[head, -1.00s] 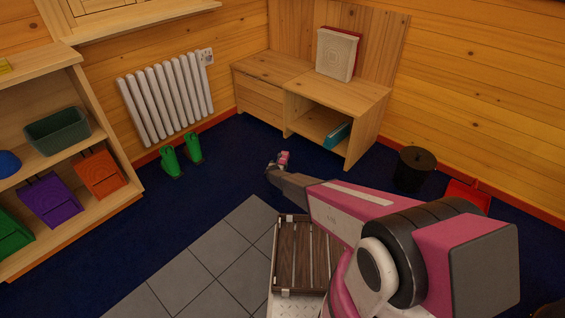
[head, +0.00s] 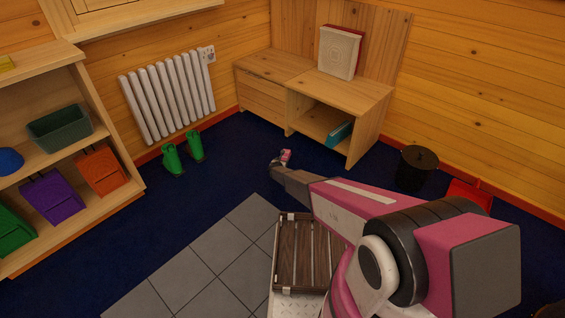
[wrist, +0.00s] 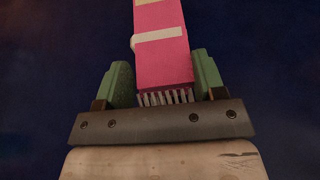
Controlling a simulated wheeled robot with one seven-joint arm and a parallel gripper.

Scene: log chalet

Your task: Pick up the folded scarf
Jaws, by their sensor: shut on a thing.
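The folded scarf (wrist: 164,62) is a pink bundle with pale stripes and a pale fringe at its near end, seen in the wrist view. My gripper (wrist: 165,78) is shut on it, with a green finger on each side. In the head view my gripper (head: 282,159) is over the dark blue carpet in front of the bench, and only a small bit of the pink scarf (head: 286,154) shows at its tip. The rest of the scarf is hidden there. Dark blue floor fills the wrist view behind it.
A wooden bench (head: 270,68) with an open compartment stands at the back. Green boots (head: 183,152) stand under the white radiator (head: 168,95). A shelf (head: 75,75) with bins is at left. A black bin (head: 416,167) and a red dustpan (head: 468,193) are at right. A slatted rack (head: 303,255) is near my arm.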

